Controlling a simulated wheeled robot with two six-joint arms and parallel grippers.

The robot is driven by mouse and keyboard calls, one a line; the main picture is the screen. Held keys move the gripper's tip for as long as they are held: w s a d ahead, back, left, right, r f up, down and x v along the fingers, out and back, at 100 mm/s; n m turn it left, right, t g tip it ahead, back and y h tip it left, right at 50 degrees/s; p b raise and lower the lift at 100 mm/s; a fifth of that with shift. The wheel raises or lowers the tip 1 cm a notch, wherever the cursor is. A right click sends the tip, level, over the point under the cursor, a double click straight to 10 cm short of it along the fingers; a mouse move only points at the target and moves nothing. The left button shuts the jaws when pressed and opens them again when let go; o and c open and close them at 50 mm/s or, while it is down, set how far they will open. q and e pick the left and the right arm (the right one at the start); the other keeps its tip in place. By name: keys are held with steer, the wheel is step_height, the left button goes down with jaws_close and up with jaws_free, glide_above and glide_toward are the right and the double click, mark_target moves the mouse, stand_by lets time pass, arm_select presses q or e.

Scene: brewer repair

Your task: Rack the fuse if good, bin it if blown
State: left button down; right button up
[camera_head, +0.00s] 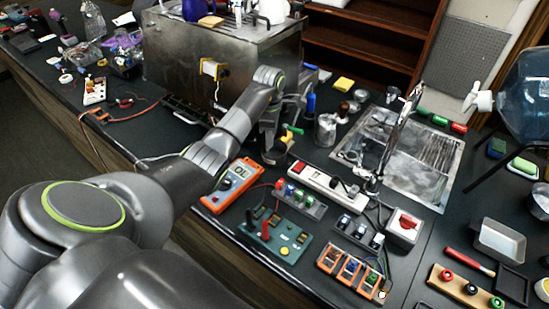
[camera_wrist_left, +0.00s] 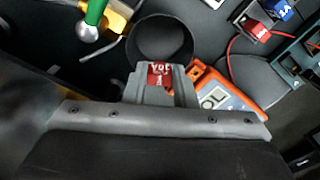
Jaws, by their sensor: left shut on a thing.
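My left gripper (camera_head: 275,140) reaches down at the black bin cup (camera_head: 275,157). In the left wrist view its jaws (camera_wrist_left: 158,82) are shut on a red fuse (camera_wrist_left: 158,70) with partly readable print. The fuse shows in front of the near rim of the round black bin cup (camera_wrist_left: 160,35); I cannot tell its height over the opening. The fuse's inner strip cannot be made out. The orange multimeter (camera_head: 232,186) lies beside, its display seeming to read OL. A grey rack (camera_head: 315,210) holds red, blue and green fuses. My right gripper is not in view.
A green test board (camera_head: 275,237) with red and black probes lies by the multimeter. A white power strip (camera_head: 325,185) runs behind the rack. A green-handled tool (camera_wrist_left: 92,18) stands close to the cup. The steel brewer (camera_head: 205,65) is behind my arm.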

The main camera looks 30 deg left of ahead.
arm_select(q)
steer(key=shift+f, duration=0.4)
steer(key=shift+r, duration=0.1)
steer(key=c, duration=1.1)
jaws_free()
